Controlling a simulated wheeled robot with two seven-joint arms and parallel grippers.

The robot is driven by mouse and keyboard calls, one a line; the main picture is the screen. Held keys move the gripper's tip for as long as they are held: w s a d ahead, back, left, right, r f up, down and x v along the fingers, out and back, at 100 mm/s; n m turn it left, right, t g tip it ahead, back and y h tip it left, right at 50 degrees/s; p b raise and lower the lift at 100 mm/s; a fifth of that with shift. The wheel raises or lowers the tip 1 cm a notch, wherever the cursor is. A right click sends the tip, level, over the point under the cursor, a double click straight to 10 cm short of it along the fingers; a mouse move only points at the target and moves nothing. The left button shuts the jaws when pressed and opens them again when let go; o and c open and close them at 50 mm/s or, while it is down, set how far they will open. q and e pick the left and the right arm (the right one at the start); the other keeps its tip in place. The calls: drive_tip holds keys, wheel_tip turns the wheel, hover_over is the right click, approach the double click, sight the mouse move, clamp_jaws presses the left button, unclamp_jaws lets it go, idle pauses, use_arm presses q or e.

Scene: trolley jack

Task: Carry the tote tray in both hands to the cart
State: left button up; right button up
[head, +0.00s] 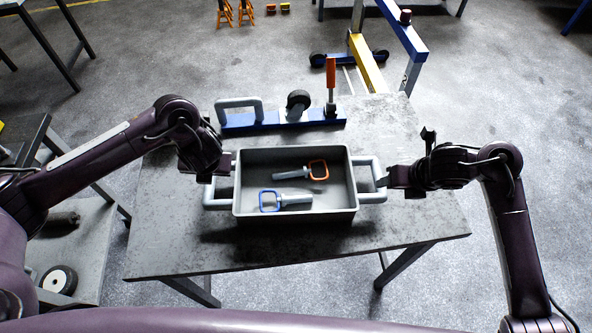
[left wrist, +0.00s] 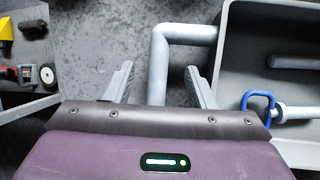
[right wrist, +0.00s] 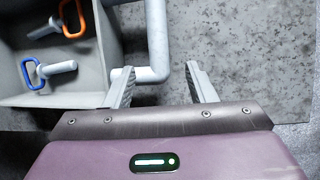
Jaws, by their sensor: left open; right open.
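The grey tote tray (head: 297,218) sits on the dark table, with a light grey handle at each end. Two pins lie in it, one with an orange loop (head: 318,170) and one with a blue loop (head: 270,201). My left gripper (head: 230,164) is open at the left handle (head: 216,198); in the left wrist view the handle bar (left wrist: 157,70) lies between its fingers. My right gripper (head: 388,180) is open at the right handle (head: 375,195); in the right wrist view the bar (right wrist: 156,40) lies between its fingers. A grey cart (head: 90,238) stands left of the table, partly hidden by my left arm.
A blue bar with a grey handle, black wheel and orange-gripped lever (head: 283,118) lies behind the tray on the table (head: 420,225). A yellow and blue frame (head: 368,60) stands behind the table. Floor at the right is clear.

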use_arm(q)
wheel_tip(320, 180, down, 2)
drive_tip(key=shift+w+a+f, duration=0.1)
drive_tip(key=shift+a, duration=0.05)
use_arm(e)
drive_tip(key=shift+s+x, duration=0.2)
drive_tip(key=shift+x, duration=0.85)
use_arm(q)
drive_tip(key=shift+x, duration=2.6)
use_arm(e)
drive_tip(key=shift+x, duration=2.7)
use_arm(q)
drive_tip(key=shift+w+a, duration=0.1)
drive_tip(key=shift+a, duration=0.05)
clamp_jaws()
use_arm(e)
clamp_jaws()
use_arm(q)
drive_tip(key=shift+w, duration=0.1)
use_arm(e)
drive_tip(key=shift+r, duration=0.1)
